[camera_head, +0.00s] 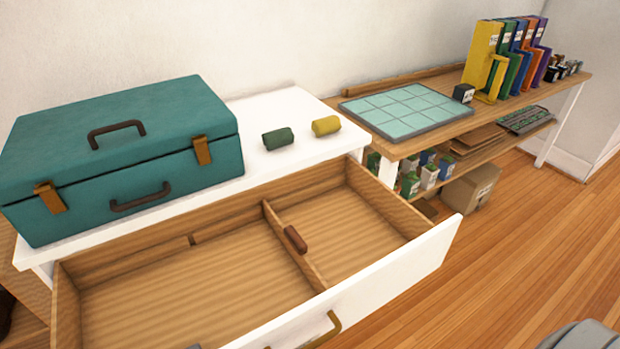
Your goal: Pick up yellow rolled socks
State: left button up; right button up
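The yellow rolled socks (326,126) lie on the white top of the dresser (290,104), towards its right end. They form a short, plump roll. A dark green roll (278,139) of similar shape lies just left of them, with a gap between. Nothing covers the yellow roll. Neither of my grippers can be made out in the head view. A grey rounded shape shows at the bottom right edge and a small grey bit at the bottom edge; I cannot tell what they are.
A teal suitcase (122,150) fills the left of the dresser top. The drawer below (190,290) is pulled out, with dividers and a brown roll (295,240) at one divider. A shelf unit (440,140) with a tiled board (405,108) and binders stands right.

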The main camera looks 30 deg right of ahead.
aim_at(331, 124)
jog(key=i+l+u, duration=0.15)
jog(key=l+u, duration=0.2)
jog(key=l, duration=0.45)
jog(key=l+u, duration=0.35)
jog(key=l, duration=0.45)
